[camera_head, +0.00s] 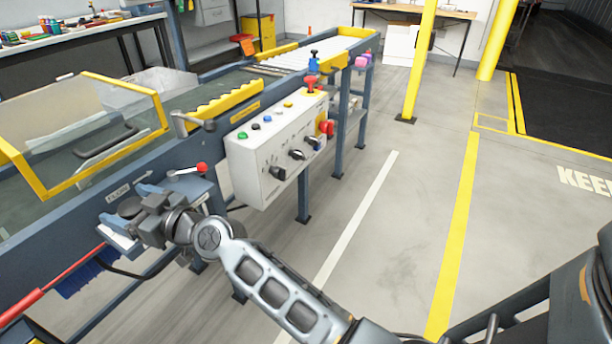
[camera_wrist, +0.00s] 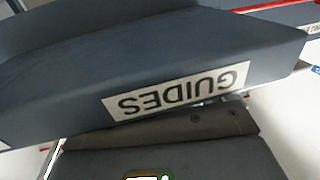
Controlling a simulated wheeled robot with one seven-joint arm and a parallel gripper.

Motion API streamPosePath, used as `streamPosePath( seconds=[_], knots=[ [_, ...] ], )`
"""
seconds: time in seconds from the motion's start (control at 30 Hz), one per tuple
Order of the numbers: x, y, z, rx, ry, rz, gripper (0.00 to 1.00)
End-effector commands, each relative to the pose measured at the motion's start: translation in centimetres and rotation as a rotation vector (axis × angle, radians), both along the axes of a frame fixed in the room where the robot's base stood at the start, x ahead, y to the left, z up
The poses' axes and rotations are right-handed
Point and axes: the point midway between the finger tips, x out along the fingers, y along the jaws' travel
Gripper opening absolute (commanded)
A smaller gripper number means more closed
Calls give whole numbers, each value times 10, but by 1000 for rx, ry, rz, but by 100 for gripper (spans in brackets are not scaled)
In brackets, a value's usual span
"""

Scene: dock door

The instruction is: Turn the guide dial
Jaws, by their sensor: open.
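My gripper (camera_head: 138,222) is at the blue conveyor's near side, in front of a small blue-grey housing. A dark round disc (camera_head: 130,206) shows just behind my gripper; I cannot tell whether it is the guide dial. In the wrist view a white label reading GUIDES (camera_wrist: 175,90) appears upside down on the blue-grey housing face (camera_wrist: 150,50). Dark parts of my gripper (camera_wrist: 165,145) fill the bottom of that view, close to the label. My gripper is open. No dial shows clearly in the wrist view, and contact cannot be told.
A white control box (camera_head: 275,150) with several buttons and knobs stands right of my gripper. A lever with a red knob (camera_head: 201,168) is close above my wrist. A yellow-framed guard (camera_head: 85,135) is on the conveyor.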

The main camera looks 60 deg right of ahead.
Motion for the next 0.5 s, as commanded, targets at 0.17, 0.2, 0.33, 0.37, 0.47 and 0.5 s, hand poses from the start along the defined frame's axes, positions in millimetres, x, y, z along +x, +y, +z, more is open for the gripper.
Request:
streamPosePath(
  seconds=[0.17,0.2,0.33,0.37,0.47,0.5],
  knots=[
    [0,1,6,-1,2,-49,82],
    [0,1,6,0,1,-59,82],
    [0,1,6,0,1,-97,82],
    [0,1,6,0,1,-105,82],
    [0,2,7,-1,0,-136,82],
    [0,2,7,-2,-1,-149,82]
  ],
)
